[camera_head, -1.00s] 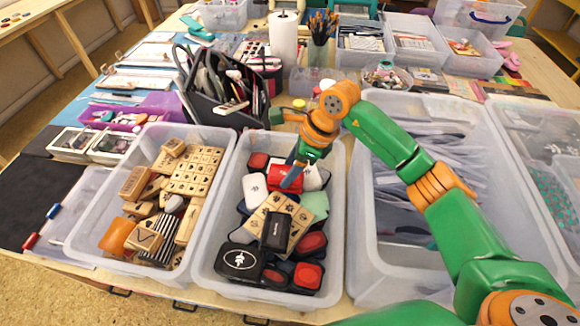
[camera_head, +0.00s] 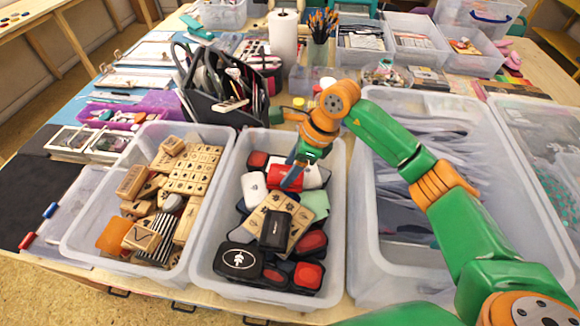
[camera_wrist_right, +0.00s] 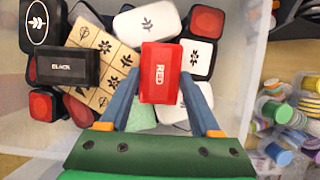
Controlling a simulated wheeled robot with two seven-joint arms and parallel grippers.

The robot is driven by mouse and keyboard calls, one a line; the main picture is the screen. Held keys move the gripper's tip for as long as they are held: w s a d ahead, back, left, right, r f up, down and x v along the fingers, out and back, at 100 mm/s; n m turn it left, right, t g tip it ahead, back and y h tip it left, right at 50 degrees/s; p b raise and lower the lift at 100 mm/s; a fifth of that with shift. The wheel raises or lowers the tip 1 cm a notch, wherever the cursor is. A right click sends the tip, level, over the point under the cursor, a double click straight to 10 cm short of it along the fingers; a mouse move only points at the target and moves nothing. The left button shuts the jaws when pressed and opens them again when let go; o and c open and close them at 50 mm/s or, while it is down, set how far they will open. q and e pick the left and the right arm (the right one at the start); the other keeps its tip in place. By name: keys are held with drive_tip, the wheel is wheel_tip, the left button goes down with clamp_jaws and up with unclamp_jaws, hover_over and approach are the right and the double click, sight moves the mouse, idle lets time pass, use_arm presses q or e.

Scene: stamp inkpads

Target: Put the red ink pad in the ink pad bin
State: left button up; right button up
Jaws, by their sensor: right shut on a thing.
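The red ink pad (camera_head: 284,177), marked RED in the right wrist view (camera_wrist_right: 160,72), is between the fingers of my right gripper (camera_head: 293,178). The gripper (camera_wrist_right: 160,105) is shut on it. Both are inside the clear ink pad bin (camera_head: 338,235), over its pile of pads. I cannot tell whether the red pad touches the pads under it. My left gripper is in neither view.
The bin also holds a black pad (camera_head: 275,229), a wooden stamp block (camera_head: 294,206) and several other pads. A bin of wooden stamps (camera_head: 77,222) stands to its left, and a large clear bin (camera_head: 372,284) to its right. A black tool caddy (camera_head: 205,110) stands behind.

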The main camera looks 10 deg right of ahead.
drive_tip(key=shift+f, duration=0.1)
idle(0.3)
drive_tip(key=shift+f+b, duration=0.1)
drive_tip(key=shift+b, duration=0.2)
drive_tip(key=shift+a+f, duration=0.1)
drive_tip(key=shift+f, duration=0.1)
idle(0.5)
drive_tip(key=o, duration=1.4)
drive_tip(key=shift+b, duration=0.3)
wheel_tip(320, 180, up, 7)
drive_tip(key=p, duration=0.5)
drive_tip(key=shift+r, duration=0.2)
clamp_jaws()
